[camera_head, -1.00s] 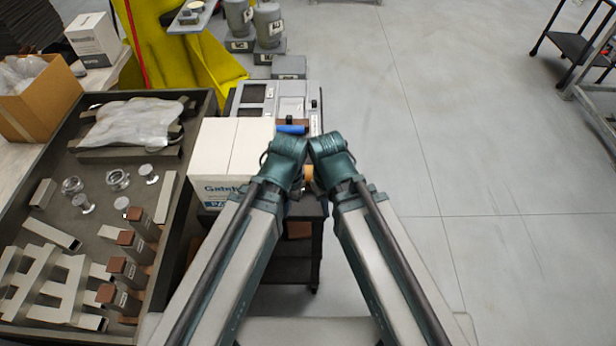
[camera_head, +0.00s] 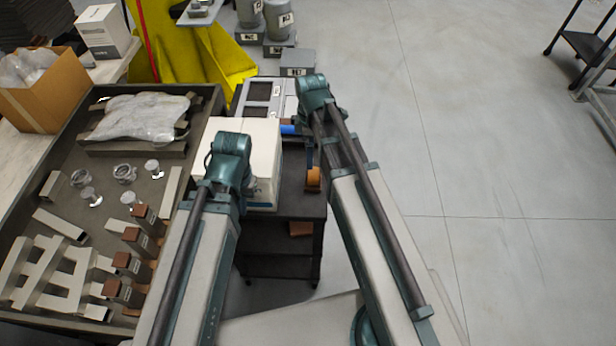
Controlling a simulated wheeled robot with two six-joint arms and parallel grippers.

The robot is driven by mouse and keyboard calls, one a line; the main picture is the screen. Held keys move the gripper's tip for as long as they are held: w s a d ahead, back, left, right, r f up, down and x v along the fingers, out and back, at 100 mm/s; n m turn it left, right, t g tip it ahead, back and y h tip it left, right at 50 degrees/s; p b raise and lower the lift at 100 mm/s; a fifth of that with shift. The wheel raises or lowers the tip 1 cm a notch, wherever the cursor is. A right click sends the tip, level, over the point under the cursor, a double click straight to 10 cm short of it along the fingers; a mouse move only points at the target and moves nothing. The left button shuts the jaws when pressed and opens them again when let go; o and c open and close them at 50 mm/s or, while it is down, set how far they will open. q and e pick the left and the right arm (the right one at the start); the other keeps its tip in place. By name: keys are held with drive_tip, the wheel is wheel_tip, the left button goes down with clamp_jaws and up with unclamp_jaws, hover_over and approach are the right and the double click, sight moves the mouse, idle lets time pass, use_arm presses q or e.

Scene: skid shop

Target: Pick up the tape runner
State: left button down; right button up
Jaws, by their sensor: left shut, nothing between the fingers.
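On the dark cart, an orange-brown piece with a dark blue upright part (camera_head: 313,178) stands right of the white box; it may be the tape runner, but it is too small to be sure. A blue cylinder (camera_head: 288,129) lies behind it, partly covered by my right arm. My left gripper (camera_head: 231,158) is at the teal end of the left arm, over the white box, shut and empty, left of the orange-brown piece. My right arm's teal end is above the back of the cart; its fingers do not show clearly.
A white box (camera_head: 262,135) stands on the cart (camera_head: 290,205), with a grey case (camera_head: 262,92) behind. A dark tray (camera_head: 150,178) of metal parts lies left. A yellow stand (camera_head: 205,55) and grey canisters are beyond.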

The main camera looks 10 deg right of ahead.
sight(313, 171)
wheel_tip(313, 171, down, 9)
drive_tip(key=b, duration=0.8)
drive_tip(key=shift+d+r+b, duration=0.1)
drive_tip(key=shift+b, duration=0.2)
drive_tip(key=f+b, duration=0.5)
drive_tip(key=shift+s+d+f, duration=0.1)
drive_tip(key=shift+d, duration=0.3)
drive_tip(key=c, duration=1.4)
drive_tip(key=shift+r, duration=0.25)
